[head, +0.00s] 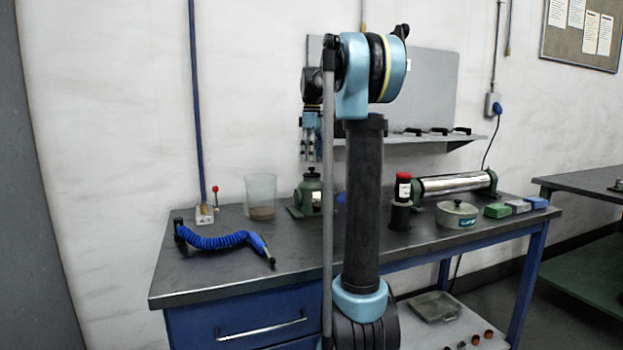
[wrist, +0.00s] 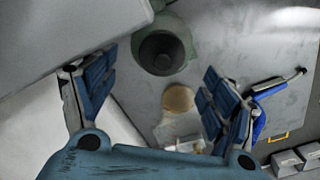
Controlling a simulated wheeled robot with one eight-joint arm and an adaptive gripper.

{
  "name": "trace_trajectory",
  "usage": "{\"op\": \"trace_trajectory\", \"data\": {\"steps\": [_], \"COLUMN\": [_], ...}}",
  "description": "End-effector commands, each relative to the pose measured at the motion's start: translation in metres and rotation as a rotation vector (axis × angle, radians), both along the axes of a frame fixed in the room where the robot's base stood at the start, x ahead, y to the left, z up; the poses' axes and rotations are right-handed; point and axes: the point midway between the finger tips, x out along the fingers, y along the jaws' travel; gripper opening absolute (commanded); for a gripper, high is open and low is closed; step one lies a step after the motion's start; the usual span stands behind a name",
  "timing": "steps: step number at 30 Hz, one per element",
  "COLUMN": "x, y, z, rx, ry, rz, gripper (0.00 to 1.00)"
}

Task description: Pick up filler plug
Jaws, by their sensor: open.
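A squat dark green container (head: 307,197) stands on the workbench, with a small dark plug-like top (head: 311,171) that I take for the filler plug. In the wrist view the plug (wrist: 162,52) is a round black cap above the green body (wrist: 183,28). My gripper (head: 311,157) points down just above the container in the head view. In the wrist view its blue-padded fingers (wrist: 160,97) are spread wide with nothing between them gripped. The plug lies beyond the fingertips, toward the top of the picture. The exact height gap is hard to judge.
A clear beaker (head: 261,197) with brown contents stands left of the container. A blue coiled hose (head: 215,240) lies on the bench's left. A red-capped bottle (head: 403,187), a roller (head: 455,184) and a round tin (head: 457,214) stand right. A wall shelf (head: 430,140) is behind.

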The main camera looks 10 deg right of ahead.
Motion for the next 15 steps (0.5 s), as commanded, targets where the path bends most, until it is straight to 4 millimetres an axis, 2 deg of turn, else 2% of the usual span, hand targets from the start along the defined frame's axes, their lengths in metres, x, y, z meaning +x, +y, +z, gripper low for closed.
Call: {"op": "trace_trajectory", "data": {"steps": [5, 12, 15], "x": [0.0, -0.001, -0.001], "y": [0.0, 0.002, 0.002], "z": [-0.011, -0.043, -0.051], "rx": [0.0, 0.0, 0.0], "ry": [0.0, 0.0, 0.0], "rz": [0.0, 0.0, 0.0], "gripper": [0.78, 0.78, 0.78]}}
